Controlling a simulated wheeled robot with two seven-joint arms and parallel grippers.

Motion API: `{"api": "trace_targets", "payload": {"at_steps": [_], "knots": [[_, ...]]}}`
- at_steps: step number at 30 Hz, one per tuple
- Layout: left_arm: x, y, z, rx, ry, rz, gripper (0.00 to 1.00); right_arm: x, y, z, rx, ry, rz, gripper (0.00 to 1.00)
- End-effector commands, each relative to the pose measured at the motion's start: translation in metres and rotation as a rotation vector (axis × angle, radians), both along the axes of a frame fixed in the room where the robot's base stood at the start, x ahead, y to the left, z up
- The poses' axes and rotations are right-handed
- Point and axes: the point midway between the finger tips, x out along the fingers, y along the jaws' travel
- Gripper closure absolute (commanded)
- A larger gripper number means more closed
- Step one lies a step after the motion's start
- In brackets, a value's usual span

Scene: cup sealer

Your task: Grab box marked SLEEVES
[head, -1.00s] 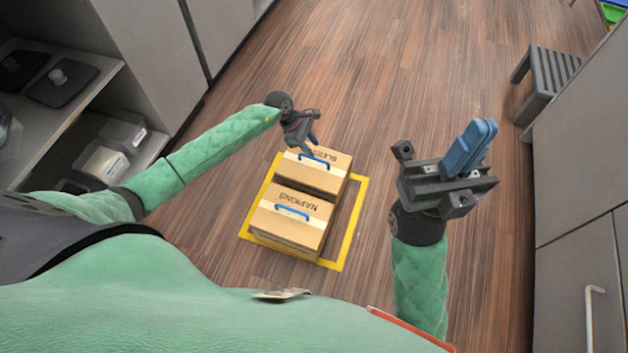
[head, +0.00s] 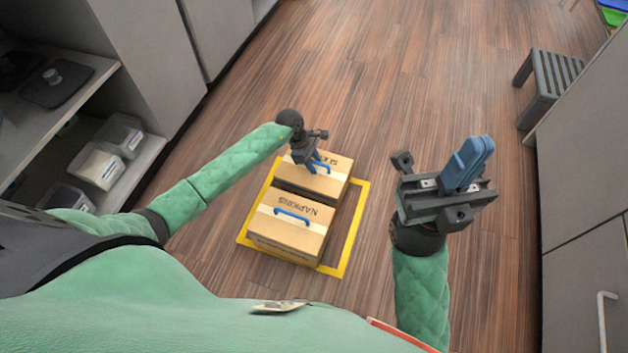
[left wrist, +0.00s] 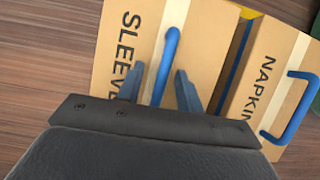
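The cardboard box marked SLEEVES (head: 331,184) stands on the floor, behind the box marked NAPKINS. It has a blue handle (left wrist: 169,62) on top, and its lettering shows in the left wrist view (left wrist: 122,62). My left gripper (head: 312,168) is at the top of this box. In the left wrist view its two fingers (left wrist: 172,92) are apart, with the blue handle between them; whether they touch it I cannot tell. My right gripper (head: 466,165) is held up at the right, away from the boxes; its blue fingers appear close together with nothing visible between them.
The NAPKINS box (head: 292,226) with its own blue handle is right beside the SLEEVES box. Both stand inside a yellow floor outline (head: 353,228). Shelves with clear bins (head: 100,165) are at the left, a grey stool (head: 547,82) at the back right. The floor behind is clear.

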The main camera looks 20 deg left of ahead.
Motion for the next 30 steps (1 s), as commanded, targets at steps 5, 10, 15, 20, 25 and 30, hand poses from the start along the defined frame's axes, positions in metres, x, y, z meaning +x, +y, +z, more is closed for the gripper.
{"api": "trace_targets", "payload": {"at_steps": [5, 10, 15, 20, 25, 30], "knots": [[0.0004, 0.0003, -0.0001, 0.001, -0.001, 0.000, 0.64, 0.0000, 0.0002, -0.0001, -0.002, 0.001, -0.001, 1.00], [0.0004, 0.0001, -0.0002, 0.000, -0.001, 0.000, 0.89, 0.0001, 0.0003, -0.0001, -0.002, 0.001, -0.001, 1.00], [0.0004, 0.0000, -0.0001, 0.000, -0.001, 0.000, 1.00, 0.0001, 0.0003, -0.0001, -0.002, 0.001, -0.001, 1.00], [0.0004, 0.0000, -0.0001, 0.000, -0.001, 0.000, 1.00, 0.0001, 0.0003, 0.0002, -0.003, 0.001, -0.001, 1.00], [0.0004, 0.0000, 0.0000, 0.000, -0.001, 0.001, 1.00, 0.0002, 0.0003, 0.0007, -0.003, -0.001, -0.001, 1.00], [0.0005, 0.0000, 0.0000, 0.000, -0.001, 0.001, 1.00, 0.0003, 0.0004, 0.0010, -0.002, -0.002, 0.000, 1.00]]}}
